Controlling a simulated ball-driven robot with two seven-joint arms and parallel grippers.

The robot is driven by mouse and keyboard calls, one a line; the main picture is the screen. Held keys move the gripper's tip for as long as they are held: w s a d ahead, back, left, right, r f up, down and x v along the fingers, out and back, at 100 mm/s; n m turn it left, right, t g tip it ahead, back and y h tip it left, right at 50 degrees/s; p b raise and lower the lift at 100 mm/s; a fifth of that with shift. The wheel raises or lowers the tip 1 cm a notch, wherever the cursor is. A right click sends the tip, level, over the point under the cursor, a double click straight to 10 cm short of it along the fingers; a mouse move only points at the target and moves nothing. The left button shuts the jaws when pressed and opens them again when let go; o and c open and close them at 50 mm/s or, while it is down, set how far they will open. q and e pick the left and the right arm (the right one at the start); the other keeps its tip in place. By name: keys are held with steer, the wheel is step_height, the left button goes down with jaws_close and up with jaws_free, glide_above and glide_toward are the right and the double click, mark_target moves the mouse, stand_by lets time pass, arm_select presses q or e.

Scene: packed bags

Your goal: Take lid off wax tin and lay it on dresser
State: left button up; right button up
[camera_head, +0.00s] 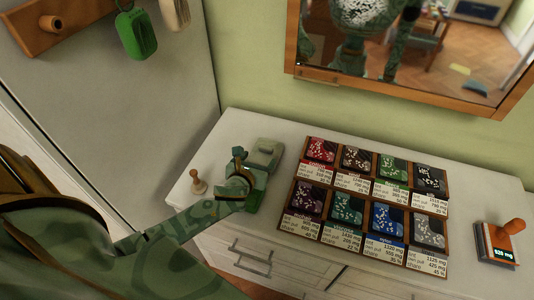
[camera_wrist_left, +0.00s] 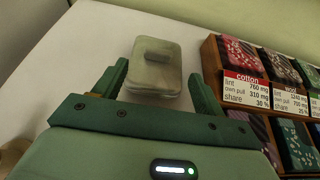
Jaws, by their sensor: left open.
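The wax tin (camera_head: 264,154) is a pale grey-green rounded box at the back left of the white dresser (camera_head: 285,123). Its lid (camera_wrist_left: 154,51) is on it, with a raised grip on top. My left gripper (camera_head: 253,167) is at the near side of the tin. In the left wrist view the open fingers stand left and right of the tin's near part, with gaps and nothing held. I cannot tell how high the fingertips are against the lid. My right gripper is not in view.
A small wooden peg (camera_head: 198,182) stands left of my gripper. A wooden rack (camera_head: 295,189) of several coloured, labelled packets fills the dresser's middle. A wooden-handled stamp (camera_head: 510,228) on a device with a display is at the right. A mirror (camera_head: 410,84) hangs behind.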

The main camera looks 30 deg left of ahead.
mark_target(265, 149)
arm_select(q)
steer(key=shift+w+a+f, duration=0.15)
steer(key=shift+w+f, duration=0.15)
steer(key=shift+w, duration=0.35)
steer(key=b+x, duration=0.2)
steer(key=x, duration=0.3)
steer(key=shift+w+a+r, duration=0.1)
steer(key=shift+a, duration=0.05)
steer(key=shift+r, duration=0.1)
steer(key=c, duration=1.1)
